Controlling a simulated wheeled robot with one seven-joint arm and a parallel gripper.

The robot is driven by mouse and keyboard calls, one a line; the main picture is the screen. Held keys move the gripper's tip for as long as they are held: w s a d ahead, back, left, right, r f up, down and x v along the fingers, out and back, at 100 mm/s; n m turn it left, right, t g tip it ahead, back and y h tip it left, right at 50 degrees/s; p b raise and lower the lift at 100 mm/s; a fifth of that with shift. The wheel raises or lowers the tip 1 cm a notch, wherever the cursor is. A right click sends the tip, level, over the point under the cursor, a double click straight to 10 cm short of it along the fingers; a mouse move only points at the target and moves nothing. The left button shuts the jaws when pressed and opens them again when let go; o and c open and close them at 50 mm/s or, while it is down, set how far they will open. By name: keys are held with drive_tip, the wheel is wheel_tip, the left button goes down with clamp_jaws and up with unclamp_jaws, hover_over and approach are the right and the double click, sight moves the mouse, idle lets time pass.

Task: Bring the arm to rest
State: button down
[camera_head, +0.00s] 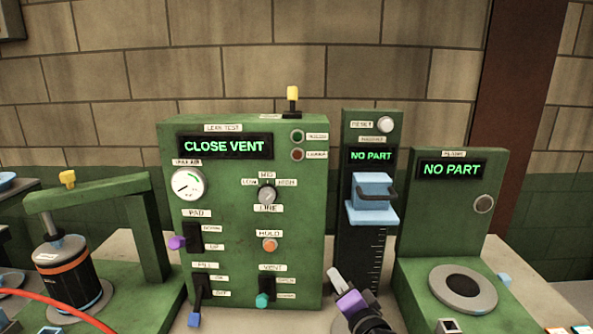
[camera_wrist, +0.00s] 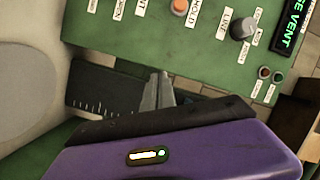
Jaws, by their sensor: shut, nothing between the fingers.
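My gripper (camera_head: 334,274) shows in the camera_head view at the lower middle, in front of the gap between the leak test panel (camera_head: 228,165) and the stand with a blue block. Its pale fingers are together and hold nothing. A purple part and a dark wrist show below them. In the camera_wrist view the grey fingers of my gripper (camera_wrist: 159,88) point up the picture from behind my purple housing. The leak test panel is green and its display reads CLOSE VENT.
A stand with a blue block (camera_head: 372,197) and a green station (camera_head: 450,180) at right both read NO PART. A black canister (camera_head: 68,275) sits under a green frame at left. A red hose (camera_head: 50,301) crosses the lower left. The wall is behind.

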drive_tip(key=s+d+f+n+t+h+b, duration=0.1)
drive_tip(key=s+d+f+n, duration=0.15)
drive_tip(key=s, duration=0.55)
drive_tip(key=s+d+f+n+h+b, duration=0.1)
drive_tip(key=s+d+f+n, duration=0.2)
drive_tip(key=s, duration=0.5)
drive_tip(key=s+d+f+n+t+h+b, duration=0.1)
drive_tip(key=s+d+f, duration=0.25)
drive_tip(key=s, duration=0.45)
drive_tip(key=s+d+f+n+g+h+b, duration=0.1)
drive_tip(key=s+g+b, duration=0.1)
drive_tip(key=s, duration=1.3)
drive_tip(key=s+f+n+g+b, duration=0.1)
drive_tip(key=s, duration=1.3)
drive_tip(key=shift+s+d+f+g+h+b, duration=0.35)
drive_tip(key=shift+s+d+g+h+b, duration=0.05)
